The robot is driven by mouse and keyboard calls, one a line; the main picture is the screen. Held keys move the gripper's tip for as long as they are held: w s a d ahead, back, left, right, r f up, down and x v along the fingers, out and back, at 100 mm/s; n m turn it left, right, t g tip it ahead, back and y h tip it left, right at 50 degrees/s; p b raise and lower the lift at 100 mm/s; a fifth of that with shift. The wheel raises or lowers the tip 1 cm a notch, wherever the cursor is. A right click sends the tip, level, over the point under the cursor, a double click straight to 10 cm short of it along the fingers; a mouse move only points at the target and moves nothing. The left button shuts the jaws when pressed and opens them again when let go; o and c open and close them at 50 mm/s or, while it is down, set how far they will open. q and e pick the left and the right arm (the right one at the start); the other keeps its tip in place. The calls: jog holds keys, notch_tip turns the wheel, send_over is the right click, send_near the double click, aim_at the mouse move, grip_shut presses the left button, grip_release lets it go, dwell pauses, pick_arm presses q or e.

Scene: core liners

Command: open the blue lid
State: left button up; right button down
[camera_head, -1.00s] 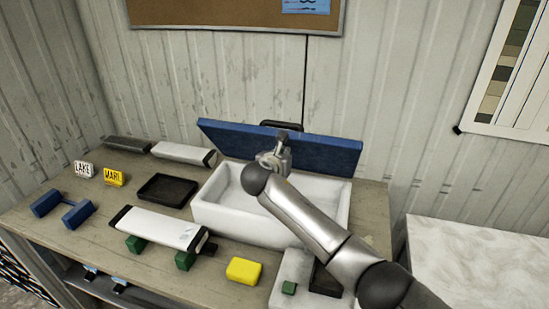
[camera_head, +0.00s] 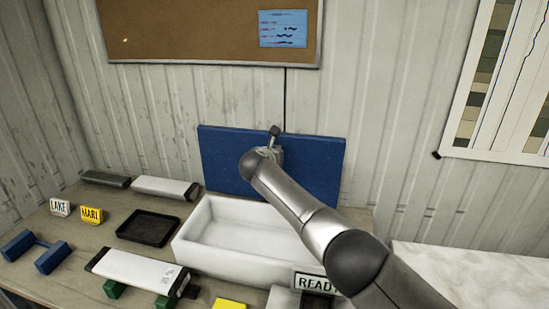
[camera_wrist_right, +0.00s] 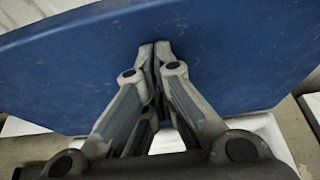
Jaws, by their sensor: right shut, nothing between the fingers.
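The blue lid (camera_head: 225,160) stands upright at the back edge of the white box (camera_head: 215,258), in front of the wall. The box is open and looks empty inside. My right gripper (camera_head: 270,150) is in front of the lid's inner face, near its middle. In the right wrist view the blue lid (camera_wrist_right: 225,45) fills the upper part, and the fingers (camera_wrist_right: 155,48) are shut with their tips at or against it. Nothing shows between them. My left gripper is not in view.
A black tray (camera_head: 148,228), a white core liner (camera_head: 135,268), a second liner (camera_head: 165,188) and LAKE (camera_head: 60,207) and MARL (camera_head: 91,214) tags lie left of the box. A READY sign (camera_head: 312,282) is at the front right. A pale surface (camera_head: 460,275) lies right.

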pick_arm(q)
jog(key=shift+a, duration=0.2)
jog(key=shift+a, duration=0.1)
